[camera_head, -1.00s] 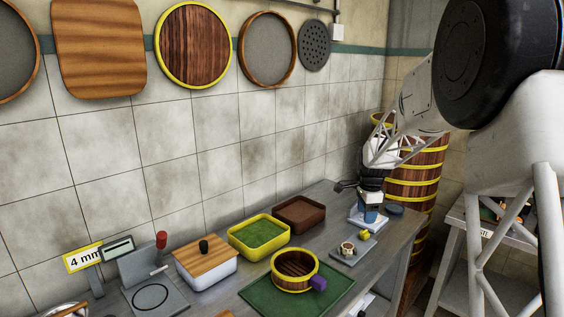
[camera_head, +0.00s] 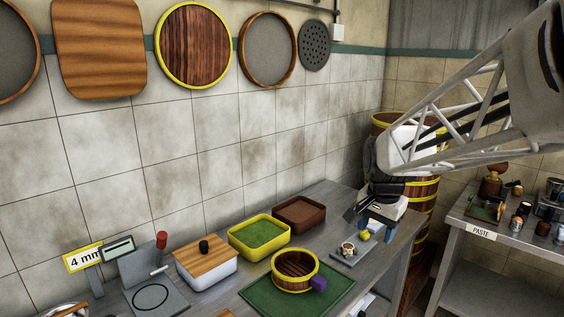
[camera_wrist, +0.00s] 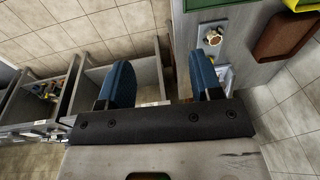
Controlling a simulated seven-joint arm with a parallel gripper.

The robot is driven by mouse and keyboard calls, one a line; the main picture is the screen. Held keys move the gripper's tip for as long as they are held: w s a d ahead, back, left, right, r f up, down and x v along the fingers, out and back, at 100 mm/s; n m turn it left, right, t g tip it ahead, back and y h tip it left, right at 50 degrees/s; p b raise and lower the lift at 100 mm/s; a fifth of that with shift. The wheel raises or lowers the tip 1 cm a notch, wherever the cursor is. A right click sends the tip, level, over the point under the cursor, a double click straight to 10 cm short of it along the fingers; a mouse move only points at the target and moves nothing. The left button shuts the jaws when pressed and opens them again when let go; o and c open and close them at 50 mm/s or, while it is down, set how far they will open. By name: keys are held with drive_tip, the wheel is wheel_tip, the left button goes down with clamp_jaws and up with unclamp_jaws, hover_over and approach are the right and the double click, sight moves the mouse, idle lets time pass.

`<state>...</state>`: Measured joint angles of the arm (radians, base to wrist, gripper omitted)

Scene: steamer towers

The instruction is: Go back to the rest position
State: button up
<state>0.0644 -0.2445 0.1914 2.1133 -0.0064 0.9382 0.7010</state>
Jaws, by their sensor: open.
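My gripper (camera_wrist: 158,82) is open and empty in the wrist view, its two blue fingers spread wide apart. In the head view my gripper (camera_head: 390,226) hangs at the right end of the metal bench, and its fingers are partly hidden behind my wrist. A small grey plate (camera_head: 345,256) with a round brass-coloured piece lies just left of it. The wrist view shows that round piece (camera_wrist: 213,38) above the right finger.
A steamer ring (camera_head: 294,283) with a purple block stands on a green mat (camera_head: 250,292). Green (camera_head: 240,247) and brown (camera_head: 281,219) trays and a wood-lidded box (camera_head: 207,272) stand behind.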

drive_tip(key=s+a+f+n, duration=0.1)
drive_tip(key=s+n, duration=0.3)
drive_tip(key=s, duration=0.8)
drive_tip(key=s+a+f+n+t, duration=0.1)
drive_tip(key=s+n, duration=0.3)
drive_tip(key=s, duration=0.9)
drive_tip(key=shift+a+f+n, duration=0.3)
drive_tip(key=shift+a+f, duration=0.05)
drive_tip(key=shift+a, duration=0.25)
